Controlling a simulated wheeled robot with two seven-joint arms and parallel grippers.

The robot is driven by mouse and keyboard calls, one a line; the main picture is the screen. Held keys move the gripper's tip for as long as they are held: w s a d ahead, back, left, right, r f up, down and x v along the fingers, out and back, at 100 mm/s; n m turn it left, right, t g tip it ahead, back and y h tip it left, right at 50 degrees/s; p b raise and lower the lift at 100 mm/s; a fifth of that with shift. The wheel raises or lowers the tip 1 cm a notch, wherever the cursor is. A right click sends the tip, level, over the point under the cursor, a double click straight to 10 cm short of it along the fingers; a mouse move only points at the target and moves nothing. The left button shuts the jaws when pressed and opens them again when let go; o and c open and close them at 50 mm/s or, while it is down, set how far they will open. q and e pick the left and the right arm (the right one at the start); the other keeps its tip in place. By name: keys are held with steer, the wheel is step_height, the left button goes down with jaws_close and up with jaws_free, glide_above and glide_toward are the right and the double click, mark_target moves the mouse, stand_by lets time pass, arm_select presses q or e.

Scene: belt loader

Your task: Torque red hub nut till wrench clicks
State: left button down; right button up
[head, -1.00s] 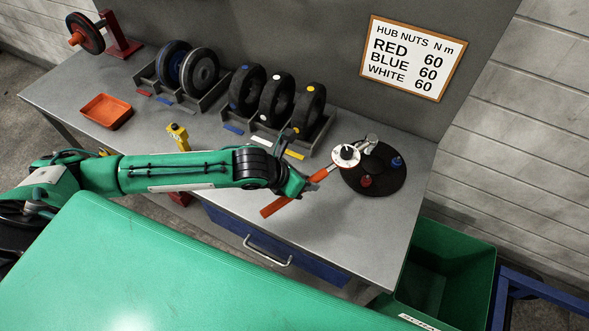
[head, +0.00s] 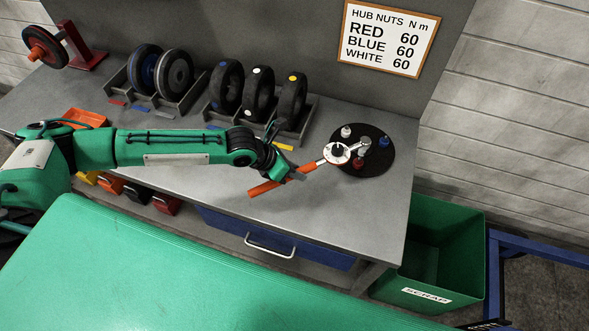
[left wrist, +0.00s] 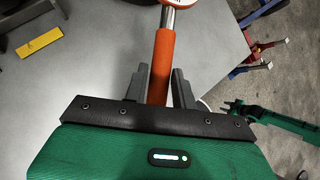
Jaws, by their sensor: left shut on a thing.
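My left gripper (head: 290,174) is shut on the orange handle of the torque wrench (head: 268,187). The handle also shows between the fingers in the left wrist view (left wrist: 161,65). The wrench has a silver shaft and a white dial (head: 337,153). Its silver head end lies over the round black hub (head: 376,168), between the nuts. The red nut (head: 359,162) is just below the head, apart from it in the picture. The blue nut (head: 384,142) is to the right, and the white nut (head: 346,131) behind. A green arm (left wrist: 270,116), probably my right, shows small; its jaws are unclear.
Racks of wheels and tyres (head: 255,90) stand along the back of the grey bench. A sign (head: 388,38) reads 60 for red, blue and white. A green scrap bin (head: 440,255) and a blue frame (head: 540,252) stand right of the bench.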

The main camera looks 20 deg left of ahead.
arm_select(q)
steer(key=s+d+f+n+t+y+p, duration=0.1)
steer(key=s+d+n+y+p, duration=0.1)
steer(key=d, duration=0.6)
steer(key=s+d+f+n+t+y+p, duration=0.1)
steer(key=s+d+n+t+y+p, duration=0.1)
steer(key=s+d+n, duration=0.2)
steer(key=d+n, duration=0.2)
steer(key=d, duration=0.2)
steer(key=shift+s+f+n+t+y+p, duration=0.2)
steer(key=shift+s+n+t+y+p, duration=0.1)
steer(key=shift+y, duration=0.1)
steer(key=shift+w, duration=0.1)
stand_by(0.4)
steer(key=shift+p, duration=0.45)
stand_by(0.5)
steer(key=shift+f+b, duration=0.45)
steer(key=shift+f, duration=0.7)
stand_by(0.6)
steer(key=shift+a, duration=0.2)
